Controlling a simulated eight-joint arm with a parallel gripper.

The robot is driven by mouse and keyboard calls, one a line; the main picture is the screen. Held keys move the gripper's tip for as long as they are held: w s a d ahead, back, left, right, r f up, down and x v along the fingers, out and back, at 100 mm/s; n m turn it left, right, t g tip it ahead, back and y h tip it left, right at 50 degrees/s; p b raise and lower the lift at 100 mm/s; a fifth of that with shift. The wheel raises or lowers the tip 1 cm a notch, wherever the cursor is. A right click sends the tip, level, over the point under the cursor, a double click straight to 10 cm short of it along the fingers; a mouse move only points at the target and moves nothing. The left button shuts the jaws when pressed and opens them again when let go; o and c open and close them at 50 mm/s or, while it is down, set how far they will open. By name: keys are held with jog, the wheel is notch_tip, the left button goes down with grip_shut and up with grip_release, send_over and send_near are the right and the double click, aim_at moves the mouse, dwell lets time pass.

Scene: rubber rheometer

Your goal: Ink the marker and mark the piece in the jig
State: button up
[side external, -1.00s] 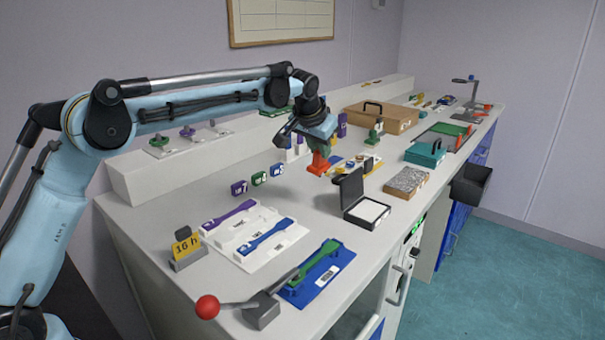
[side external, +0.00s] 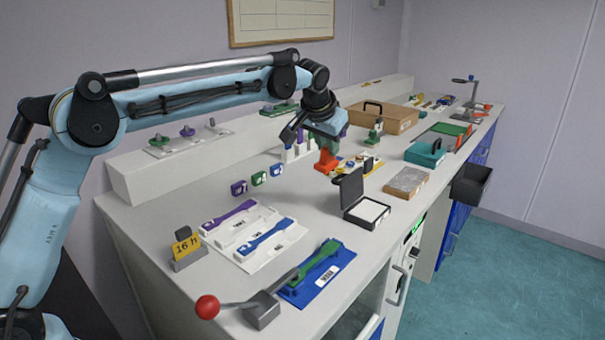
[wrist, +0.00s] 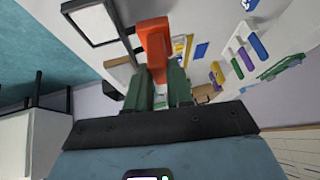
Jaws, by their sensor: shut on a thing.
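My gripper (side external: 327,147) is shut on an orange-red marker (side external: 326,162) and holds it above the bench. In the wrist view the marker (wrist: 154,42) sticks out between the two green fingers of my gripper (wrist: 157,85). A black ink pad box (side external: 365,212) with a raised lid and a pale pad stands open just right of and below the marker, apart from it. The jig (side external: 303,290) is a blue plate at the near edge with a green dumbbell-shaped piece (side external: 322,262) in it. A lever with a red knob (side external: 207,307) is beside the jig.
A white tray (side external: 280,248) with purple and blue dumbbell pieces lies left of the jig. A "16 h" sign (side external: 187,248) stands near the left edge. A grey speckled block (side external: 406,183) and a teal case (side external: 425,153) stand right of the ink pad.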

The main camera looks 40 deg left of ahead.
jog(key=w+d+f+h, duration=0.1)
jog(key=w+d+f, duration=0.1)
jog(key=d, duration=0.7)
jog(key=shift+w+h, duration=0.4)
jog(key=shift+w, duration=0.25)
jog(key=shift+a+f, duration=0.1)
jog(key=shift+f, duration=2.95)
jog(key=shift+f, duration=0.6)
notch_tip(320, 180, up, 7)
dwell(0.6)
dwell(0.4)
